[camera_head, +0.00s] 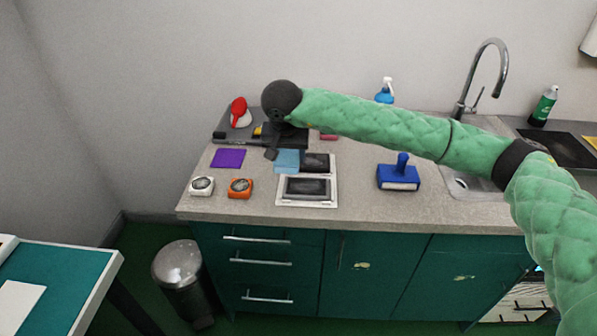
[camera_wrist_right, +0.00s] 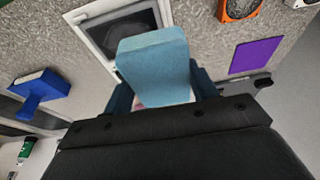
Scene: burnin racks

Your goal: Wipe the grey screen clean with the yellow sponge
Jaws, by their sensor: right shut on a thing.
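The grey screen (camera_head: 306,188) lies in a white frame near the counter's front edge; it also shows in the wrist view (camera_wrist_right: 126,32), with pale smudges. My right gripper (camera_head: 273,152) is shut on a light blue block (camera_wrist_right: 155,68), which looks like a sponge and shows in the head view (camera_head: 287,159). The block is behind and left of the screen; I cannot tell whether it touches the counter. A small yellow piece (camera_head: 257,132) shows beside my gripper on a dark tray, partly hidden; I cannot tell if it is a sponge. My left gripper is out of view.
A purple pad (camera_head: 228,158), a white gauge (camera_head: 202,186) and an orange one (camera_head: 240,188) lie left of the screen. A dark panel (camera_head: 315,162) lies behind it. A blue handled tool (camera_head: 399,176) stands right, near the sink. Bare counter lies between screen and tool.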

